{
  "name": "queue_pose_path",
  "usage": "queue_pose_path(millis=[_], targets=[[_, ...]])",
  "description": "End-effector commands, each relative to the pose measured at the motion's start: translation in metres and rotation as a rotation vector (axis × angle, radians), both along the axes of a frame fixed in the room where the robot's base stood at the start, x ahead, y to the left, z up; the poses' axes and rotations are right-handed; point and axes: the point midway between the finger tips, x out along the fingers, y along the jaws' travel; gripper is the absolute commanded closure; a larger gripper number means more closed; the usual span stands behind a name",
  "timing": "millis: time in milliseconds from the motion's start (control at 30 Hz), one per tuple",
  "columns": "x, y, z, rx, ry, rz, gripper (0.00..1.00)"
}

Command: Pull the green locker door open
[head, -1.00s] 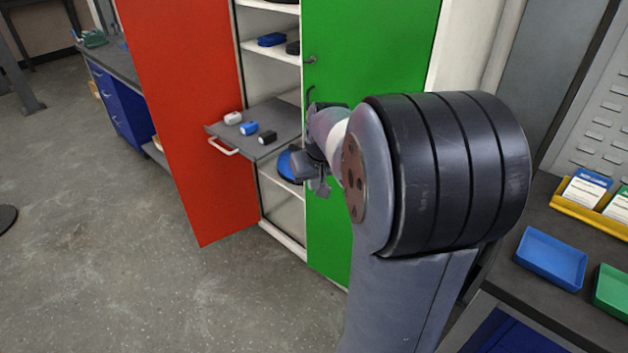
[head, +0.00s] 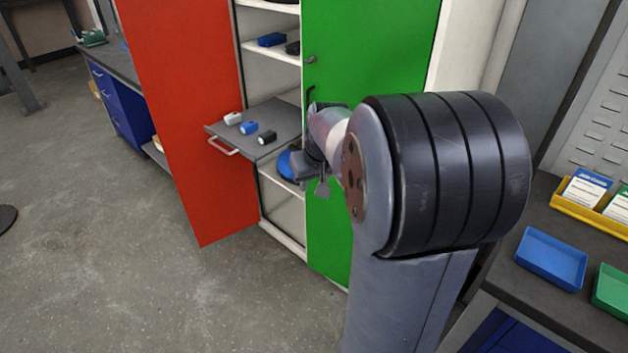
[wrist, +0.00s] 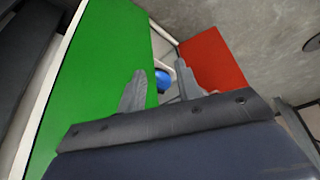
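The green locker door (head: 372,50) covers the right half of the white locker and looks shut in the head view. A small dark fitting (head: 311,59) sits near its left edge. In the wrist view the green door (wrist: 95,75) fills the left side. My gripper (wrist: 160,82) has its two grey fingers spread apart with nothing seen held between them. One finger overlaps the green door near its free edge; the other lies over the gap and the red door. In the head view my gripper (head: 308,176) is at that edge, partly hidden by my arm. Contact cannot be told.
The red door (head: 185,110) stands open at left. A grey pulled-out shelf (head: 285,112) carries white, blue and black items. A blue round object (head: 285,165) lies inside the locker. A workbench with a blue tray (head: 550,258) is at right.

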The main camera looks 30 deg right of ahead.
Motion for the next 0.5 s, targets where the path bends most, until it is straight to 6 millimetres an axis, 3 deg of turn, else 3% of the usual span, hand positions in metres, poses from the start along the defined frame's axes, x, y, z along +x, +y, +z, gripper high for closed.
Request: queue_pose_path(millis=[167, 500], targets=[[-0.005, 0.001, 0.015, -0.002, -0.004, 0.0, 0.67], [-0.031, 0.005, 0.077, -0.002, -0.005, 0.0, 0.67]])
